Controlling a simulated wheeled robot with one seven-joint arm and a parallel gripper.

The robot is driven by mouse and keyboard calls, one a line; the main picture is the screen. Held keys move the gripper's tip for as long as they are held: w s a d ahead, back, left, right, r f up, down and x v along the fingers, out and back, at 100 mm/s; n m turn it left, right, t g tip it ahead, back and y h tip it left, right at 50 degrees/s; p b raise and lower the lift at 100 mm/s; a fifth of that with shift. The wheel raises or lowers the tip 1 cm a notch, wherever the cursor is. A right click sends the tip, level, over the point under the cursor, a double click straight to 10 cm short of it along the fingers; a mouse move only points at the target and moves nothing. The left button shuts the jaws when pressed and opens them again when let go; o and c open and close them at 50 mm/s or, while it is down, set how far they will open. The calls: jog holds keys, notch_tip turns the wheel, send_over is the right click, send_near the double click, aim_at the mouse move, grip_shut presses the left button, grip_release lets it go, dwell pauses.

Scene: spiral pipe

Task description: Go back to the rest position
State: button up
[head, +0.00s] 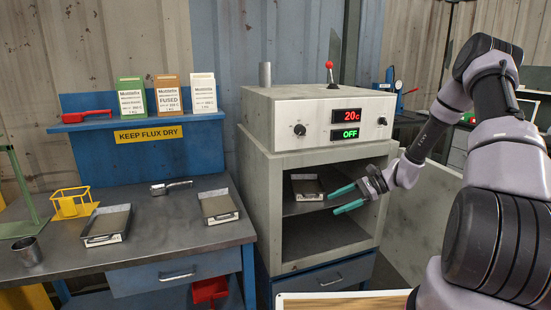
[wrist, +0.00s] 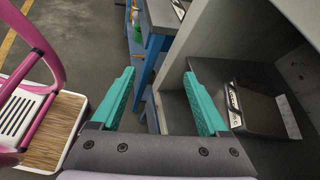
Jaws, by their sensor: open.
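My gripper (head: 348,198) is open and empty, with teal fingers spread apart. In the head view it is at the front opening of the grey oven (head: 262,215), to the right of a metal tray (head: 307,190) on the upper shelf. In the wrist view my gripper (wrist: 160,100) has its right finger near the oven's shelf. The tray (wrist: 262,110) lies to the right of that finger, apart from it. The oven's displays show 20c and OFF.
An oven door (head: 425,215) stands open at the right. A blue bench (head: 150,250) at left holds two more trays, a scoop (head: 170,187) and a yellow stand (head: 72,203). In the wrist view, a pink-framed item (wrist: 40,50) is at the left.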

jog(key=s+d+r+n+t+h, duration=0.1)
jog(key=s+r+n+h, duration=0.2)
jog(key=s+r, duration=0.5)
jog(key=s+r+n+t+h, duration=0.1)
jog(key=s+r+n+h, duration=0.2)
jog(key=r, duration=1)
jog(key=s+d+r+n+t+h, duration=0.1)
jog(key=s+r+n+h, duration=0.4)
jog(key=r, duration=0.5)
jog(key=s+d+r+t, duration=0.1)
jog(key=s+r+t, duration=0.3)
jog(key=s, duration=0.5)
jog(key=shift+d+r, duration=0.35)
jog(key=shift+r, duration=0.4)
jog(key=shift+s, duration=0.1)
